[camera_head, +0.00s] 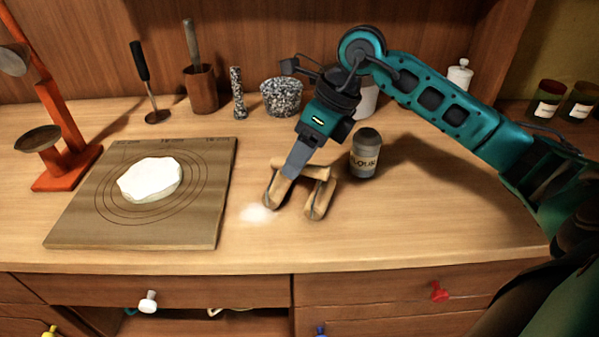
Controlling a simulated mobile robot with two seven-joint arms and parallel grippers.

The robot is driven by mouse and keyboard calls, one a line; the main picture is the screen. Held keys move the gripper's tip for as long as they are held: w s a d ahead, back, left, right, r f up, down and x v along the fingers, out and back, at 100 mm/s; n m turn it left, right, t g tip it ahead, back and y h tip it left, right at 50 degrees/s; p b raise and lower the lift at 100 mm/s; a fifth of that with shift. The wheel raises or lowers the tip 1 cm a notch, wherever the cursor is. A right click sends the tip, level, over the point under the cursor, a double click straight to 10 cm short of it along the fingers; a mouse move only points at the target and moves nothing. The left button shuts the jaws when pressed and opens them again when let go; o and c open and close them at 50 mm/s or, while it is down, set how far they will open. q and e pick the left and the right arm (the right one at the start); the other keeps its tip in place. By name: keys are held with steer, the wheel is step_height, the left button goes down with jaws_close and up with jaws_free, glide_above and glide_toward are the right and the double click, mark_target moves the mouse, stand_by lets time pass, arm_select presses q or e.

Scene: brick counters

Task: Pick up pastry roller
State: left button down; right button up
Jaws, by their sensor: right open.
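The pastry roller (317,200) is a light wooden tool with two thick rounded pieces and a short bar between them. It lies on the wooden counter (420,225) near the middle, just right of a small patch of flour. My right gripper (291,172) reaches down onto it from above, and its blue-grey finger covers part of the roller's left side. The gripper is open; I cannot tell whether its fingers touch the wood. My left gripper is not in view.
A labelled jar (365,157) stands close right of the roller. A pastry board (75,225) with white dough (150,180) lies left. Behind are a speckled mortar (281,98), a pestle (238,95) and a utensil pot (201,90). An orange scale (65,150) stands far left.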

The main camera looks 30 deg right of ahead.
steer(key=shift+f, duration=0.3)
stand_by(0.4)
jaws_close()
stand_by(0.3)
